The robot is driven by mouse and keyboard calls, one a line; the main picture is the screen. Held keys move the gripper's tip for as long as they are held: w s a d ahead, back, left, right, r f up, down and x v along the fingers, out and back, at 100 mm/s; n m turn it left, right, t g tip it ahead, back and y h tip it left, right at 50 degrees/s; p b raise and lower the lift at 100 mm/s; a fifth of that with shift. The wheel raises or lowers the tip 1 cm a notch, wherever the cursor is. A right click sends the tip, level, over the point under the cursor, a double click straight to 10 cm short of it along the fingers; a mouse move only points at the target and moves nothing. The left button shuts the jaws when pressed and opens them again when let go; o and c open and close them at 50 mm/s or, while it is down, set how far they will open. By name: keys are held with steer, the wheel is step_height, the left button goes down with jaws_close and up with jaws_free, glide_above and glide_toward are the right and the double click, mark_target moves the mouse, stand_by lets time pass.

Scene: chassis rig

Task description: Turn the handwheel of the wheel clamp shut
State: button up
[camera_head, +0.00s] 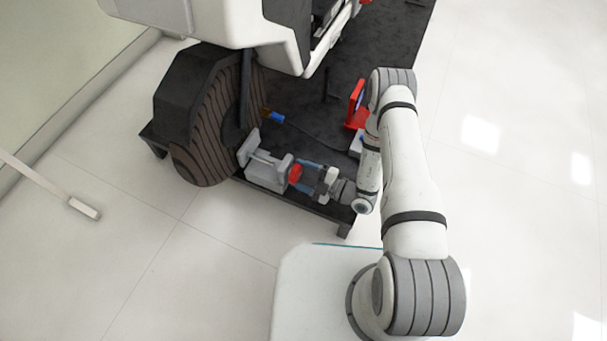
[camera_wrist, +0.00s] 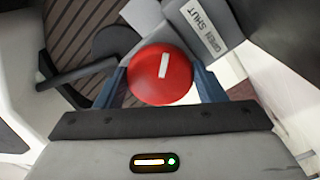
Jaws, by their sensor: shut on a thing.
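The wheel clamp (camera_head: 265,171) is a light grey block with upright jaws, low beside the large brown grooved wheel (camera_head: 207,115). Its red handwheel (camera_head: 295,173) faces my arm. In the wrist view the handwheel (camera_wrist: 160,75) is a round red disc with a white mark that stands nearly upright, leaning slightly right. My gripper (camera_head: 314,177) is at the handwheel, its blue fingers on either side of the rim. In the wrist view my gripper (camera_wrist: 162,88) is shut on the handwheel. A grey label plate (camera_wrist: 204,27) reads OPEN and SHUT. The handwheel's shaft is hidden behind the disc.
The clamp sits on a black platform (camera_head: 318,125). A red bracket (camera_head: 355,104) and a blue-and-orange tool (camera_head: 273,116) are on the platform. A white body (camera_head: 215,20) overhangs the wheel. A white bar (camera_head: 50,187) lies at the left.

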steer(key=shift+s+f+m, duration=0.1)
steer(key=shift+s+m, duration=0.1)
steer(key=shift+m, duration=0.45)
steer(key=shift+s+f+m, duration=0.1)
steer(key=shift+s+m, duration=0.05)
steer(key=shift+m, duration=0.8)
steer(key=o, duration=1)
steer(key=shift+w, duration=0.15)
steer(key=shift+r, duration=0.1)
steer(key=p+v, duration=0.2)
steer(key=v, duration=0.4)
steer(key=shift+d, duration=0.15)
steer(key=shift+v, duration=0.8)
